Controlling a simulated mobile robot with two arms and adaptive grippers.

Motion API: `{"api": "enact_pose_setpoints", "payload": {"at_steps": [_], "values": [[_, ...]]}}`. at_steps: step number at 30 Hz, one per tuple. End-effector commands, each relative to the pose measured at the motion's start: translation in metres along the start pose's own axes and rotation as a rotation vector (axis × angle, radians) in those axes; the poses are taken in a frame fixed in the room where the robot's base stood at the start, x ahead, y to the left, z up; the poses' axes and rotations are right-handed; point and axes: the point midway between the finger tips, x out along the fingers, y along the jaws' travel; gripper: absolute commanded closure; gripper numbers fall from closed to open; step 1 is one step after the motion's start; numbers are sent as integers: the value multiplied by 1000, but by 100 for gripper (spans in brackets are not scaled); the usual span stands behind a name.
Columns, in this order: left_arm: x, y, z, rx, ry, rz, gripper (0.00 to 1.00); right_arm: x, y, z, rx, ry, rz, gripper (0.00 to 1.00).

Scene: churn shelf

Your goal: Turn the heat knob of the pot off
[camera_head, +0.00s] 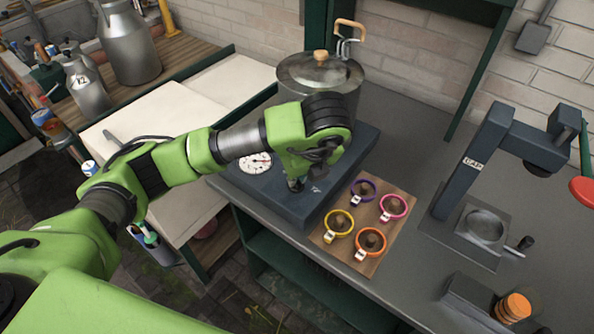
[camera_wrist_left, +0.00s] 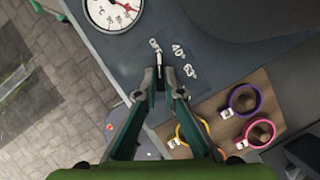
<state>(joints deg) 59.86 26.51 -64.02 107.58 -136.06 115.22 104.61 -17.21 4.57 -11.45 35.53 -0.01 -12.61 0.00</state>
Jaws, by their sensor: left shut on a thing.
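The pot (camera_head: 322,78) is silver with a lid and stands on a dark blue-grey heater base (camera_head: 262,205). The base also shows in the wrist view (camera_wrist_left: 112,58), with marks reading OFF, 40° and 63°. A pale line on the knob appears to point near the OFF mark. My right gripper is not in view.
A round dial (camera_head: 256,163) sits on the base left of my gripper. A dark press-like stand (camera_head: 470,165) is further right. Metal milk churns (camera_head: 130,45) stand at the back left.

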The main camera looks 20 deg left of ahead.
Motion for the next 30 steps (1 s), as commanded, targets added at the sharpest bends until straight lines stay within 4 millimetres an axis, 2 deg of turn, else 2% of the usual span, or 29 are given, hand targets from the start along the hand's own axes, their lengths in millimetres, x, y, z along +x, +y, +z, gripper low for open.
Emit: {"api": "enact_pose_setpoints", "payload": {"at_steps": [6, 23, 24, 26, 30], "values": [[-2, -1, 1, -76, -1, 28, 100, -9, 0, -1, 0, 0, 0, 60], [-1, -1, 1, -109, -1, 41, 100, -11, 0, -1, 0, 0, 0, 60], [-1, -1, 1, -109, -1, 41, 89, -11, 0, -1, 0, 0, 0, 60], [0, -1, 1, -108, 0, 41, 75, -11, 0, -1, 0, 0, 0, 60], [0, -1, 0, -107, 0, 41, 75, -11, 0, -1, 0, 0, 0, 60]]}}
